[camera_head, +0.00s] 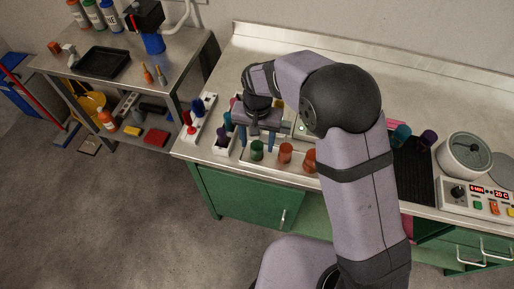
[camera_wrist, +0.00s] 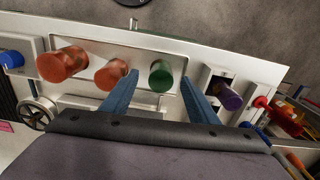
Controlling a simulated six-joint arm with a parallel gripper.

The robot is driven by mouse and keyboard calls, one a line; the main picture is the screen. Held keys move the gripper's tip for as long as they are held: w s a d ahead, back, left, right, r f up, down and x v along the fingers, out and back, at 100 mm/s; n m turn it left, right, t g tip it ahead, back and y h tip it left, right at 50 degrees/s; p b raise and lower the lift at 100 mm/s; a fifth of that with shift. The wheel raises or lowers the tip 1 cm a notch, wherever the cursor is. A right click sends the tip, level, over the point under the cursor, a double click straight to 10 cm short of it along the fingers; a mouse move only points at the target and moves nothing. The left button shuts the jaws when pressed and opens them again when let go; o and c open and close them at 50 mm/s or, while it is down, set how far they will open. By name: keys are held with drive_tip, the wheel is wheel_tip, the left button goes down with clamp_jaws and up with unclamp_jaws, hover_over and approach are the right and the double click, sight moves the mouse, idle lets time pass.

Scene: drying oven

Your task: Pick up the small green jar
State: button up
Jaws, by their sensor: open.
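The small green jar (camera_head: 257,150) stands upright in a white tray near the front edge of the counter. In the wrist view the green jar (camera_wrist: 161,75) shows between and beyond the tips of two blue fingers. My gripper (camera_head: 257,140) is open, its fingers pointing down just behind the jar. It also shows in the wrist view (camera_wrist: 158,82), with nothing held between the fingers. I cannot tell exactly how high the fingertips are above the tray.
Two orange jars (camera_wrist: 110,73) (camera_wrist: 62,65) share the tray beside the green one. A purple jar (camera_wrist: 229,96) sits in a separate white holder on the other side. A black mat (camera_head: 413,172) and a round-topped device (camera_head: 465,155) with displays are at the right of the counter.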

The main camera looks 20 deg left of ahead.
sight(257, 145)
drive_tip(key=shift+w+a+f+p, duration=0.1)
drive_tip(key=shift+f+p, duration=0.6)
drive_tip(key=shift+f, duration=0.6)
drive_tip(key=shift+w+f+p, duration=0.1)
drive_tip(key=shift+f+p, duration=0.55)
drive_tip(key=shift+f, duration=0.65)
drive_tip(key=c, duration=1.1)
